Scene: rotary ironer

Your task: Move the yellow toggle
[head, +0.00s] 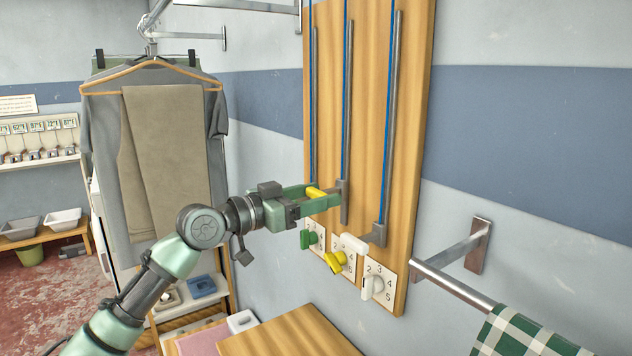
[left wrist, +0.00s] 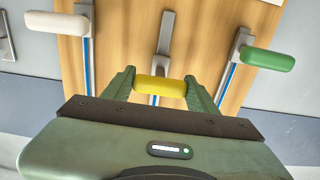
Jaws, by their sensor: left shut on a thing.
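The yellow toggle (head: 316,193) is a short rounded bar on the middle slider of a wooden wall board (head: 362,60). My left gripper (head: 318,199) is shut on it, with one finger at each end of the bar, as the left wrist view shows with the yellow toggle (left wrist: 161,87) between the fingers. In the left wrist view, a white handle (left wrist: 57,23) and a green handle (left wrist: 268,58) sit on the sliders to either side, apart from the gripper. In the head view the green handle cannot be told from the green gripper. My right gripper is not in view.
Below the sliders are a green knob (head: 308,239), a yellow knob (head: 336,262) and a white knob (head: 373,286) on numbered plates. A metal rail (head: 452,282) with a checked cloth (head: 528,338) is at right. Hanging clothes (head: 160,150) are at left. A wooden top (head: 290,335) lies below.

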